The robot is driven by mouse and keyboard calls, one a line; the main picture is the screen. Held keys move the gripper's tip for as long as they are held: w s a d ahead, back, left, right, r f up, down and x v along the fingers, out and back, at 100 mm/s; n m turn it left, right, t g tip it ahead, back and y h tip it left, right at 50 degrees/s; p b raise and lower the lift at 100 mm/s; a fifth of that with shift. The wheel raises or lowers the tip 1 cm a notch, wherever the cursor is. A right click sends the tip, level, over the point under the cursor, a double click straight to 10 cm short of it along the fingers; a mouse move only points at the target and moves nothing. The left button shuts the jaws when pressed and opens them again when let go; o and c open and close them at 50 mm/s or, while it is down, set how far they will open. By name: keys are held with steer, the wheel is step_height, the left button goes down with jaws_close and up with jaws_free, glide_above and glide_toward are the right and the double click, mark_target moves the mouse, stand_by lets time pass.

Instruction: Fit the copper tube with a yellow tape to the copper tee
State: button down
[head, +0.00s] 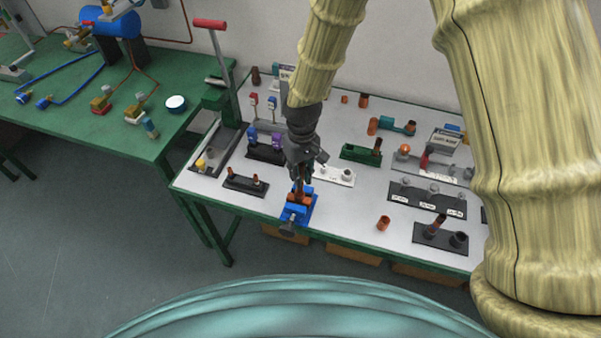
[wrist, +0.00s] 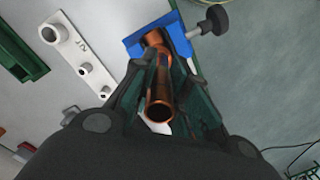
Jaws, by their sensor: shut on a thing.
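My gripper (head: 300,178) points down over the blue vise (head: 298,214) at the front edge of the white-topped table. In the wrist view its fingers (wrist: 168,95) are shut on a copper tube (wrist: 160,108), whose open end faces the camera. No yellow tape can be made out on it. A copper fitting, seemingly the tee (wrist: 155,39), sits in the vise, which also shows in the wrist view (wrist: 134,47). The tube's far end is close to the fitting. Whether they touch or are joined is hidden by the fingers.
A black holder with copper pieces (head: 244,184) stands left of the vise. A white holder (head: 336,176) and a green holder (head: 360,153) stand behind, to the right. A loose copper piece (head: 383,223) lies to the right. A red-handled lever tool (head: 226,70) stands at the back left.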

steer(key=shift+s+f+b, duration=0.1)
steer(key=shift+f+b, duration=0.55)
steer(key=shift+f, duration=0.9)
stand_by(0.4)
steer(key=c, duration=1.3)
jaws_free()
steer(key=r, duration=0.8)
steer(key=w+r, duration=0.1)
steer(key=r, duration=0.3)
steer(key=shift+d, duration=0.1)
steer(key=shift+f, duration=0.1)
